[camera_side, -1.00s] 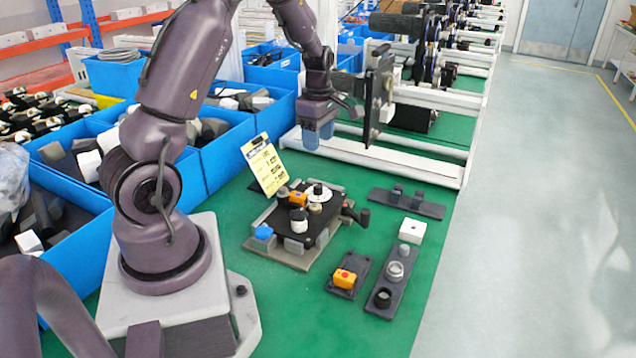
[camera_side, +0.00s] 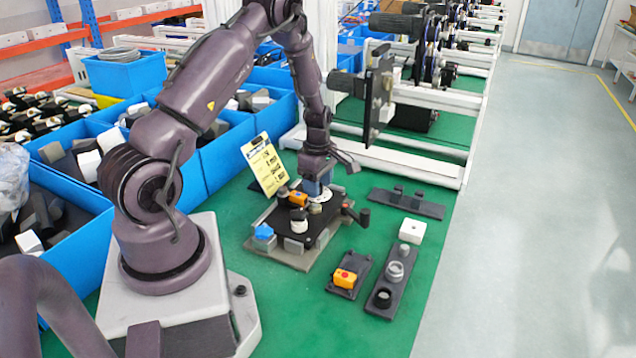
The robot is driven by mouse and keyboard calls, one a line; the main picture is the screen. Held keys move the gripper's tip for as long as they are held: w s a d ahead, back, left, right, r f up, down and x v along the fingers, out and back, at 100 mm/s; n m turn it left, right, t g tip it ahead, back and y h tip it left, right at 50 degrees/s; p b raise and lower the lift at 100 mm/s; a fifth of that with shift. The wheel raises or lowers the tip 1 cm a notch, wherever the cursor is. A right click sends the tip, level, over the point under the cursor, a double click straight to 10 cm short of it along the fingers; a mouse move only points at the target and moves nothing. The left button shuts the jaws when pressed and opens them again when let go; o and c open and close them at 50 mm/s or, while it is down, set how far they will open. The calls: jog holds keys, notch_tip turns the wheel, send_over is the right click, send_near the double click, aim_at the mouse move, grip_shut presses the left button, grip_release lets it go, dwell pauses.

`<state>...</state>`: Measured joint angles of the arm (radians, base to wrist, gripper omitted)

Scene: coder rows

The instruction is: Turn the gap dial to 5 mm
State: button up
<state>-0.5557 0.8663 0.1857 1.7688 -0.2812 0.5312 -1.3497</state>
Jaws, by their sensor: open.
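The gap dial (camera_side: 324,197), a white disc that had a dark knob on it, sits at the back of a black fixture plate (camera_side: 322,231). My gripper (camera_side: 316,189) points straight down with its blue fingers at the dial. The fingers hide the knob and part of the disc. The jaws are open; whether they touch the knob cannot be told. The dial's markings are too small to read. A yellow card (camera_side: 263,168) on a clipboard stands behind the plate at the left; its writing is not legible.
On the plate are an orange block (camera_side: 298,199), a white-and-black knob (camera_side: 299,221) and a blue part (camera_side: 263,232). A dark crank handle (camera_side: 363,217) sticks out right.

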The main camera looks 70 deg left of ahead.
jog(key=c, duration=0.9)
